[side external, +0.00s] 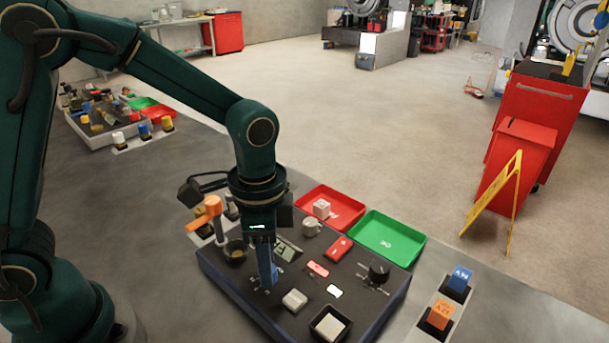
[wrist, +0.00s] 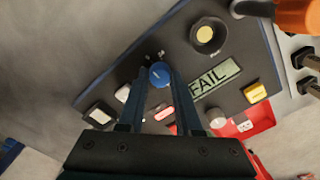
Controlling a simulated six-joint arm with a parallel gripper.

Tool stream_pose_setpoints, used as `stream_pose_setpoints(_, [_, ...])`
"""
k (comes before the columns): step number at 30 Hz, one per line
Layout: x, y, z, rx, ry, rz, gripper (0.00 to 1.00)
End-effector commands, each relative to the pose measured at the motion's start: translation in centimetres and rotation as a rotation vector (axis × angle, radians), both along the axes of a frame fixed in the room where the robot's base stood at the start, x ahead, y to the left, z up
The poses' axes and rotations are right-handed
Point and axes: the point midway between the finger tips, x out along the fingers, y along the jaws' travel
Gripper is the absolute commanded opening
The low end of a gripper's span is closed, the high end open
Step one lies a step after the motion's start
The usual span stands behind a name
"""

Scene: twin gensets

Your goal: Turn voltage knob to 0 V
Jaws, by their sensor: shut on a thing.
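A blue round knob (wrist: 159,74) stands on the dark control panel (wrist: 200,75) and shows between my fingertips in the wrist view. My gripper (wrist: 158,78) points down with one finger on each side of the knob and is shut on it. In the side view my gripper (side external: 267,285) reaches down to the panel (side external: 235,290) at its left part. The fingers hide most of the knob there. The knob's pointer and scale cannot be read in either view. The display (wrist: 214,79) beside it reads FAIL in the wrist view.
A black knob (side external: 378,271), red button (side external: 318,268) and white block (side external: 295,300) share the panel. An orange handle (side external: 210,208) stands close left of my wrist. Red (side external: 345,208) and green (side external: 398,236) trays lie behind. Blue and orange blocks (side external: 440,314) sit at right.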

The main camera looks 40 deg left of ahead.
Motion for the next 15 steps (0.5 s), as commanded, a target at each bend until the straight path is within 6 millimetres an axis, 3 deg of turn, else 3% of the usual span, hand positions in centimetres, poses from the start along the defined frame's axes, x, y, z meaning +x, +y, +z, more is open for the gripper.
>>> stream_pose_setpoints(1, [0.02,-0.02,0.09,-0.001,-0.001,0.000,0.00])
stream_pose_setpoints(2, [0.02,-0.02,0.09,-0.001,-0.001,0.000,0.37])
stream_pose_setpoints(4, [0.02,-0.02,0.09,-0.001,-0.001,0.000,0.63])
stream_pose_setpoints(15, [0.06,-0.02,0.40,-0.001,-0.002,-0.001,0.63])
